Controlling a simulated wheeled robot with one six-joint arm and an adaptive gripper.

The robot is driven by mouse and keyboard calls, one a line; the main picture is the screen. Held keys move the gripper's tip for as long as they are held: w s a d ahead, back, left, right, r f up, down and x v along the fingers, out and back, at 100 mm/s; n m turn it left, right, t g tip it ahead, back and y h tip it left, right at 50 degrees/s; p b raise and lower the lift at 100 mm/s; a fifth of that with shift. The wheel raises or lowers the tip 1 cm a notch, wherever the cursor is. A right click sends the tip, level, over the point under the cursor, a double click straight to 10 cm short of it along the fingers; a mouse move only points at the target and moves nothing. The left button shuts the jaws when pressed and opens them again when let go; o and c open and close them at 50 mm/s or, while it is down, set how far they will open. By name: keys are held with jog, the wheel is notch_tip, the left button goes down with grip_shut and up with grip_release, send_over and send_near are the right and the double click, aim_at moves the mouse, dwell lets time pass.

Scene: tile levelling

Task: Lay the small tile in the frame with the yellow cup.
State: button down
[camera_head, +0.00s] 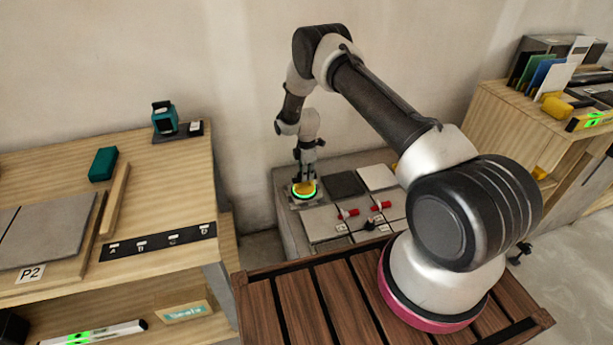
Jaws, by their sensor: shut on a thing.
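My gripper (306,176) points down at the left of the low tiled platform (291,231) and is shut on the yellow cup (305,188). A bright green ring shows around the cup's base. A small grey tile (318,202) shows beneath the cup, at the platform's back left corner. I cannot tell from this view whether the cup grips it or whether the tile rests on the surface. A dark tile (345,184) and a pale tile (377,177) lie to its right.
Red-handled clips (348,213) stand among the front tiles. A left bench holds large grey tiles (45,232), a green block (103,164), a teal device (164,119) and a black lettered strip (158,241). A right bench (505,110) carries boards and a level. My arm spans above the platform.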

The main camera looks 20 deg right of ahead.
jog(key=shift+r, duration=4.35)
jog(key=s+d, duration=1.1)
jog(key=d, duration=1)
jog(key=s+d, duration=1)
jog(key=d, duration=1.2)
jog(key=s+d, duration=1.1)
jog(key=d, duration=1.1)
jog(key=shift+s, duration=0.3)
